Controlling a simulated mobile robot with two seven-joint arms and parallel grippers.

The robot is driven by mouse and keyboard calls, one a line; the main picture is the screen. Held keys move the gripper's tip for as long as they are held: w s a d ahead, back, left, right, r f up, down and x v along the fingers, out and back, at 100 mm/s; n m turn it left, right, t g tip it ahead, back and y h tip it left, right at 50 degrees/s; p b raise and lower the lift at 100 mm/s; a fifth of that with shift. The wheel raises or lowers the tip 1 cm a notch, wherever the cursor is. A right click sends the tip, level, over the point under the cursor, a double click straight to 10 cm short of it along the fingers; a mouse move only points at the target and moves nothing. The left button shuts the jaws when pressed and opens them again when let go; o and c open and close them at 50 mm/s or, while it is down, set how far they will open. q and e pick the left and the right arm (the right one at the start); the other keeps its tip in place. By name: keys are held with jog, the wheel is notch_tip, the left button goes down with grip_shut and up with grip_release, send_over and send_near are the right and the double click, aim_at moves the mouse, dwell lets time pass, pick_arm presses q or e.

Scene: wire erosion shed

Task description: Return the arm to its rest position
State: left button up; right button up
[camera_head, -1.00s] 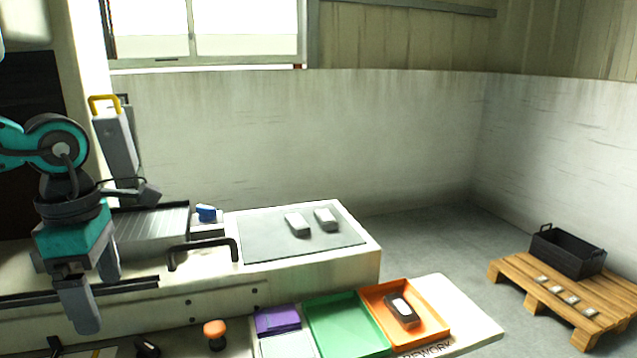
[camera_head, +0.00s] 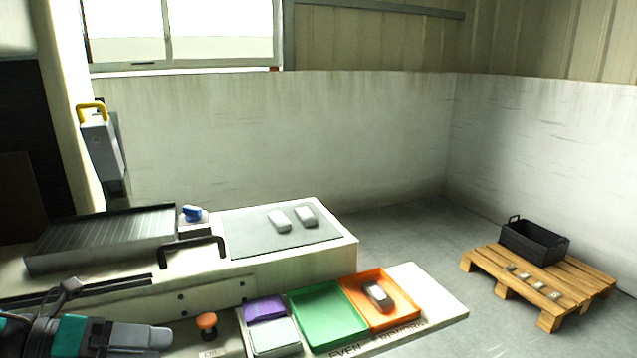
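My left arm lies low in the bottom left corner, and its gripper (camera_head: 145,338) points to the right, just left of the orange knob. The fingers overlap from this side, so the gap between them is hidden. Nothing shows in its grasp. My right gripper is out of view.
An orange tray (camera_head: 401,326) holds a grey part (camera_head: 377,296). Beside it are a green tray (camera_head: 328,316), a purple block (camera_head: 265,308) and an orange knob (camera_head: 207,321). Two grey parts lie on a grey plate (camera_head: 250,241). A black crate (camera_head: 535,240) stands on a pallet (camera_head: 490,262).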

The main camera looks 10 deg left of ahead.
pick_arm(q)
jog(key=s+d+f+n+t+y+p, duration=0.15)
jog(key=f+n+t+y, duration=0.25)
jog(key=f+n, duration=0.65)
jog(key=s+d+f+n+t+y+p, duration=0.1)
jog(key=s+d+f+n+t+y, duration=0.3)
jog(key=n, duration=1.2)
jog(key=s+d+f+n+g+y, duration=0.1)
jog(key=s+d+f+n+g, duration=0.2)
jog(key=d+f+n, duration=0.2)
notch_tip(320, 180, down, 2)
jog(key=shift+d+n+g+y, duration=0.3)
jog(key=shift+n, duration=0.45)
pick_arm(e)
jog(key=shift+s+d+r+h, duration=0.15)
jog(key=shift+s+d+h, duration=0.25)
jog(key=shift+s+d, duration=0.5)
